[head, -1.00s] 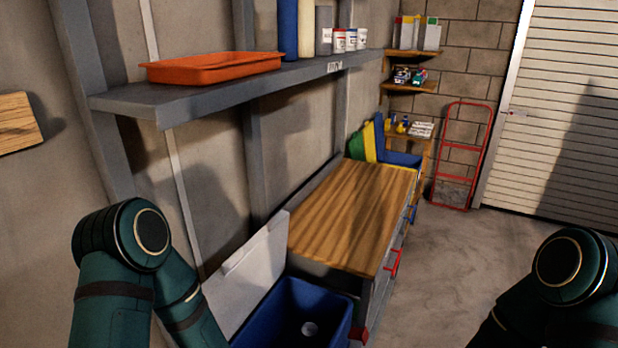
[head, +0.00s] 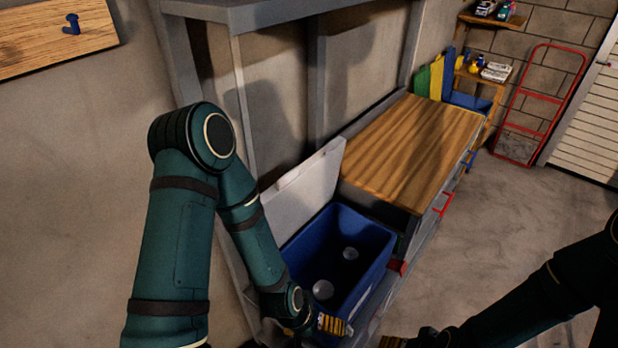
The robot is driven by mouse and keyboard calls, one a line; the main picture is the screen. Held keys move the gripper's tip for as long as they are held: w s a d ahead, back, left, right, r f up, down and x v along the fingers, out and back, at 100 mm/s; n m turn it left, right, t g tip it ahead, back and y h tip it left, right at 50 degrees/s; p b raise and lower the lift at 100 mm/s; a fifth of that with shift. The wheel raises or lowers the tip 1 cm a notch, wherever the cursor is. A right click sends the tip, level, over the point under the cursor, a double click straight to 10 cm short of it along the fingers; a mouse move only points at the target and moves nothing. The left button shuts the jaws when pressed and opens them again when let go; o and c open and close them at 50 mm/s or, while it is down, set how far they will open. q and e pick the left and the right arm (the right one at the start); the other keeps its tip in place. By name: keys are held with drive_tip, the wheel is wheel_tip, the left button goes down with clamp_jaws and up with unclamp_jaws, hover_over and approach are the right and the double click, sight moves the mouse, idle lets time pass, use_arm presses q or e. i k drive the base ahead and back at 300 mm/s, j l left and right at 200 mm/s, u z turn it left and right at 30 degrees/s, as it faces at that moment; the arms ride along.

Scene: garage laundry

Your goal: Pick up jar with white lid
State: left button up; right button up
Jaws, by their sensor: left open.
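Either could be the white lid of a jar; from this angle I cannot tell, and any bodies below are not clear. My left gripper (head: 335,325), with yellow-and-dark fingers, is open at the near edge of the bin, close to the nearer pale top and apart from it. Part of it is hidden by my arm. My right gripper (head: 394,342) barely shows at the bottom edge, and its fingers are mostly cut off.
The blue bin (head: 376,238) has a raised whitish lid (head: 305,190) leaning at its back left. A wooden-topped workbench (head: 425,145) stands beyond it. A grey shelf (head: 255,12) overhangs at the top. Floor at right is clear.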

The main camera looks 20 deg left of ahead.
sight(323, 291)
drive_tip(key=k+j+u, duration=0.15)
drive_tip(key=k+u, duration=0.15)
drive_tip(key=k, duration=0.35)
drive_tip(key=l+u, duration=0.15)
drive_tip(key=u, duration=0.35)
drive_tip(key=l+u, duration=0.15)
drive_tip(key=u, duration=0.35)
drive_tip(key=i+l, duration=0.1)
drive_tip(key=l, duration=1.85)
drive_tip(key=i+l, duration=0.1)
drive_tip(key=l, duration=0.2)
drive_tip(key=i+l, duration=0.1)
drive_tip(key=l, duration=0.2)
drive_tip(key=i+l, duration=0.15)
drive_tip(key=l, duration=0.15)
drive_tip(key=i, duration=0.25)
